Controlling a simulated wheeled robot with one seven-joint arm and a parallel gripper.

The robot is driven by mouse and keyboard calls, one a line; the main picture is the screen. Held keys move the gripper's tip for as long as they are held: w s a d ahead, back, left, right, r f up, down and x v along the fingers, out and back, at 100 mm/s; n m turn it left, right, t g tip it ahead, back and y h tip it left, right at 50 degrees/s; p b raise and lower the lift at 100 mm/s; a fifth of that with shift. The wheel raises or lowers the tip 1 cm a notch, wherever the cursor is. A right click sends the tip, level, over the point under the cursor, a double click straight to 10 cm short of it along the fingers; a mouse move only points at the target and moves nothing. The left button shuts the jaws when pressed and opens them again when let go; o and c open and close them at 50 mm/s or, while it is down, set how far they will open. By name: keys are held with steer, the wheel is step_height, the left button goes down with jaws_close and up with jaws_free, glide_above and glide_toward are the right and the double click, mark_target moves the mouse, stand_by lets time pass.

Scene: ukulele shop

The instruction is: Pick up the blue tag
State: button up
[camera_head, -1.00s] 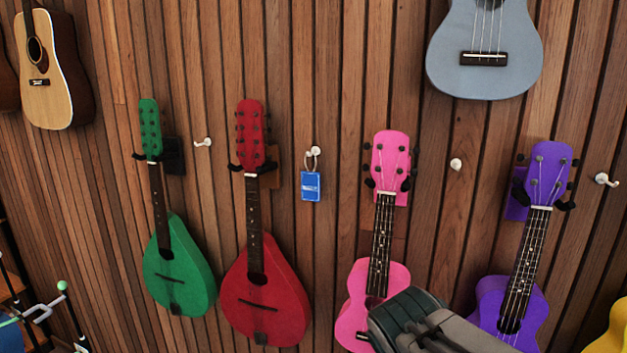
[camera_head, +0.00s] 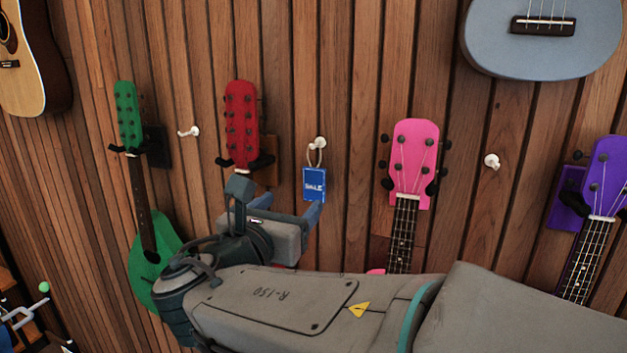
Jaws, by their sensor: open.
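The blue tag (camera_head: 314,185) is a small card with white lettering. It hangs by a thin loop from a white hook (camera_head: 318,143) on the wooden wall, between the red and pink instruments. My gripper (camera_head: 309,212) is just below the tag, seen from behind and partly hidden by its own body. A blue-grey finger reaches up close to the tag's lower edge. I cannot tell whether it touches the tag. The gripper is open and holds nothing that I can see.
A red mandolin (camera_head: 241,120) hangs left of the tag, its body hidden behind my arm. A green mandolin (camera_head: 128,115) hangs farther left. Pink (camera_head: 414,160) and purple (camera_head: 607,180) ukuleles hang to the right. A grey ukulele (camera_head: 540,50) hangs above. Empty hooks (camera_head: 189,131) show bare wall around them.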

glide_toward(314, 177)
steer(key=x, duration=0.4)
steer(key=shift+w+d+p, duration=0.25)
steer(key=shift+w+p, duration=0.05)
steer(key=shift+p, duration=0.45)
steer(key=p+x, duration=0.1)
steer(key=x, duration=0.3)
steer(key=shift+w+a, duration=0.1)
steer(key=c, duration=1)
